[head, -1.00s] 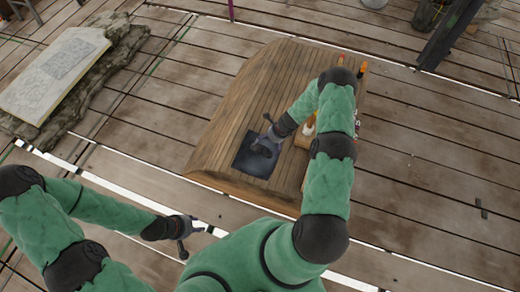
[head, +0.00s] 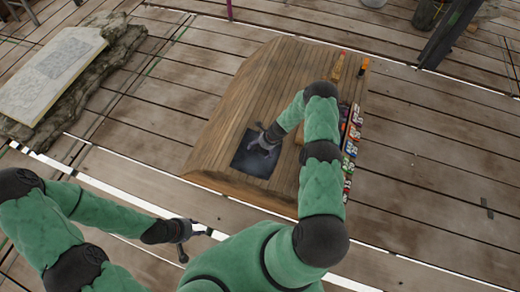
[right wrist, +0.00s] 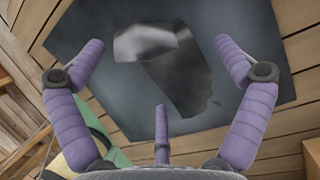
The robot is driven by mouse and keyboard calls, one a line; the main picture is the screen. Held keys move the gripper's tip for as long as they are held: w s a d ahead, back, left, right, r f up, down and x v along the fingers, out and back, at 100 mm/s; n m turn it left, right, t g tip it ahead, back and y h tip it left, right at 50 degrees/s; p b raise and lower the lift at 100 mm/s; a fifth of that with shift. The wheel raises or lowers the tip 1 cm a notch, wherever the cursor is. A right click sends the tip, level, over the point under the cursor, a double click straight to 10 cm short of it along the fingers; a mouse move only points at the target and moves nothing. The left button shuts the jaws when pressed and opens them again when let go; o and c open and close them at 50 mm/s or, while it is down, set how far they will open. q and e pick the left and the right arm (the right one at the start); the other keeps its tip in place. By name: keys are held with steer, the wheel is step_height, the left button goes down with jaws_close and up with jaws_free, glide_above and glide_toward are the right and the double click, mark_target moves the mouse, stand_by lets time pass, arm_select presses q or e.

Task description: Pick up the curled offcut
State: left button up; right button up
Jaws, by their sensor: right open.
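The curled offcut (right wrist: 145,43) is a light grey, bent piece over a dark square mat (right wrist: 285,70) in the right wrist view. A darker patch beside it looks like its shadow or its darker side; I cannot tell which. The mat lies on the wooden table and also shows in the head view (head: 254,164). My right gripper (head: 263,141) is over the mat. Its purple fingers (right wrist: 158,46) are spread and empty, with the offcut beyond and between the two outer tips. In the head view the gripper hides the offcut. My left gripper (head: 183,238) hangs apart from the table at lower left; its jaw state is unclear.
Several small colourful containers (head: 351,148) stand along the table's right side, partly behind my right arm. Two orange-tipped items (head: 338,66) (head: 363,67) are at the far end. The table's left half (head: 225,115) is clear. A pale slab (head: 55,70) lies on rock at upper left.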

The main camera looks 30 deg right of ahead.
steer(key=c, duration=1.4)
steer(key=shift+r, duration=0.15)
